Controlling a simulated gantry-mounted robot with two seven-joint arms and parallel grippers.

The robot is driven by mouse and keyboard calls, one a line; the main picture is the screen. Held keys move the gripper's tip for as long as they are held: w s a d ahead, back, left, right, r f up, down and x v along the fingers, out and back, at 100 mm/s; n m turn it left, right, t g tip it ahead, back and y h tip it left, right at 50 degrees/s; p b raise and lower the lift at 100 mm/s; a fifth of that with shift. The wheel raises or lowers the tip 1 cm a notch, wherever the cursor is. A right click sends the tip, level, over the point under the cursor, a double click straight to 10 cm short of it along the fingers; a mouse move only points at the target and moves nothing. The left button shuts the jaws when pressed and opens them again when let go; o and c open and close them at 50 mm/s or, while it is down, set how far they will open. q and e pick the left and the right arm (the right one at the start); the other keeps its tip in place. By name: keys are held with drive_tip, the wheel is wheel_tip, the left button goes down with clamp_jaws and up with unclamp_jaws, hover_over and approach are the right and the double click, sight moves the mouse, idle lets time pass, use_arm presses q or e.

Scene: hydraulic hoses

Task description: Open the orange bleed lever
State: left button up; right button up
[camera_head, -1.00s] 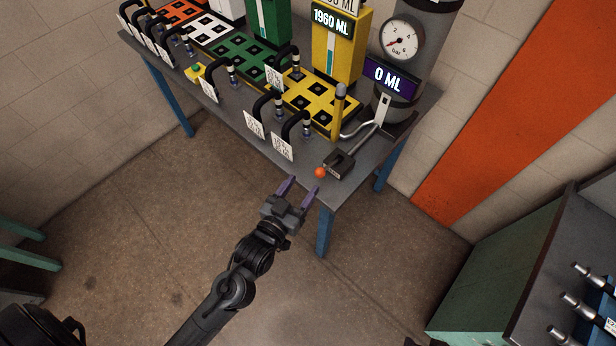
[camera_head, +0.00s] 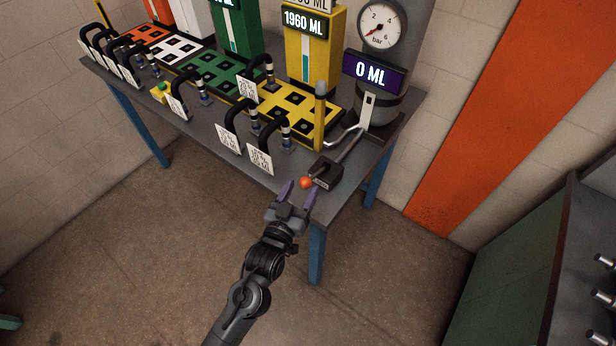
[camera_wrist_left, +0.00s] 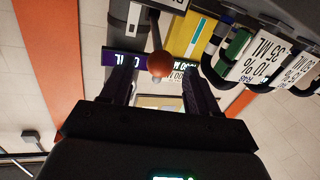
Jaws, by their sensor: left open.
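The orange bleed lever shows as an orange ball knob (camera_head: 305,182) at the black block (camera_head: 326,174) on the near right corner of the bench. My left gripper (camera_head: 299,190) is open, with its two purple fingers pointing at the knob. In the head view the knob appears between the fingertips. In the left wrist view the knob (camera_wrist_left: 161,63) appears in the gap between the fingers, around their tips; I cannot tell whether they touch it. A thin rod shows behind the knob there. My right gripper is not in view.
The bench (camera_head: 262,176) carries black hoses with white tags (camera_head: 260,160), a yellow post (camera_head: 320,118), and a grey cylinder with a pressure gauge (camera_head: 382,25) and a display (camera_head: 374,72) reading 0 ML. A green cabinet (camera_head: 520,250) stands at the right. The floor in front is clear.

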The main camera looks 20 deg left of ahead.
sight(314, 176)
use_arm(q)
drive_tip(key=shift+w, duration=2.65)
clamp_jaws()
